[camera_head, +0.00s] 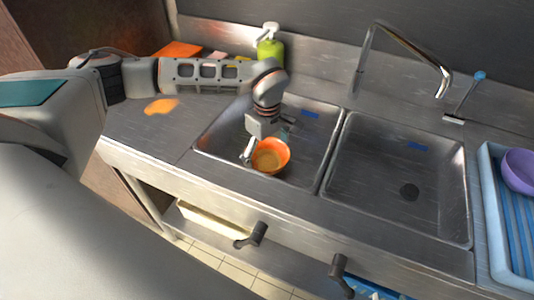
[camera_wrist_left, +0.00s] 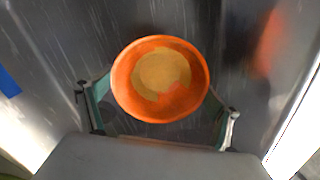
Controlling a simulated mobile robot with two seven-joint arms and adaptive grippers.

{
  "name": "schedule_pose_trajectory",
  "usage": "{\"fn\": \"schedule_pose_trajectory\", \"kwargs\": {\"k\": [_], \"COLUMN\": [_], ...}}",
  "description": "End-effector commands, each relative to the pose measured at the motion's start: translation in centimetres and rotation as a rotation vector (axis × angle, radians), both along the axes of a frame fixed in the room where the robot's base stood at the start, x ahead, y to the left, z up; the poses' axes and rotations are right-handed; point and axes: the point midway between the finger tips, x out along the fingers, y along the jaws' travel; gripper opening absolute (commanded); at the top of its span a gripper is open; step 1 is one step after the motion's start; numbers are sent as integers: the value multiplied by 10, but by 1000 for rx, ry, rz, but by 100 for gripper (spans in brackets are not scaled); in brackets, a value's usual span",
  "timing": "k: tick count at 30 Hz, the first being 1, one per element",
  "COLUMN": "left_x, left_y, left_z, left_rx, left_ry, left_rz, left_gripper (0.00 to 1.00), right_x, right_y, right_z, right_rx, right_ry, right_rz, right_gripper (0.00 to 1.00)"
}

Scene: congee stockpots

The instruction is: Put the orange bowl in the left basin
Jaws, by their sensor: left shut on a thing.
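The orange bowl (camera_head: 271,157) is over the front part of the left basin (camera_head: 215,138), inside its rim as the head view shows it. I cannot tell whether it touches the basin floor. In the left wrist view the bowl (camera_wrist_left: 160,78) is seen from above, with a brownish-yellow patch inside. My left gripper (camera_head: 268,143) reaches down into the left basin and is shut on the bowl, one finger at each side. Its fingers also show in the left wrist view (camera_wrist_left: 158,105). My right gripper is not in view.
The right basin (camera_head: 385,165) is empty, with a drain and a faucet (camera_head: 400,48) behind. A light blue rack (camera_head: 495,215) with a purple bowl (camera_head: 520,168) stands at the right. A green soap bottle (camera_head: 270,48) stands behind. An orange spill (camera_head: 161,106) lies on the left counter.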

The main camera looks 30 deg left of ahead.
Motion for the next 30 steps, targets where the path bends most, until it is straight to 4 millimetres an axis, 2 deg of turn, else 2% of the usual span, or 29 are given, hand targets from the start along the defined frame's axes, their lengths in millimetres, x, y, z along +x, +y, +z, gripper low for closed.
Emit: {"fn": "schedule_pose_trajectory", "kwargs": {"k": [1, 2, 10, 14, 17, 27, 30], "left_x": [0, 0, 0, 1, 1, 1, 1], "left_y": [0, 0, 0, 0, 0, 0, 0], "left_z": [-1, -1, 0, 9, 24, 93, 107], "left_rx": [0, 0, 0, 0, -1, 1, 1], "left_ry": [1, 1, 1, -1, -3, -3, -1], "left_rz": [0, 0, 0, 0, -2, 0, 0], "left_gripper": [95, 100, 100, 100, 100, 100, 100], "right_x": [0, 0, 0, 0, 0, -1, -1], "right_y": [0, 0, 0, 0, 0, 0, 0], "right_z": [0, 0, 0, 0, 0, 0, 0], "right_rx": [0, 0, 0, -1, -1, -1, -1], "right_ry": [0, 0, 0, 0, 1, 2, 2], "right_rz": [0, 0, 0, 1, 0, 0, 1], "right_gripper": [40, 40, 40, 40, 40, 40, 40]}}
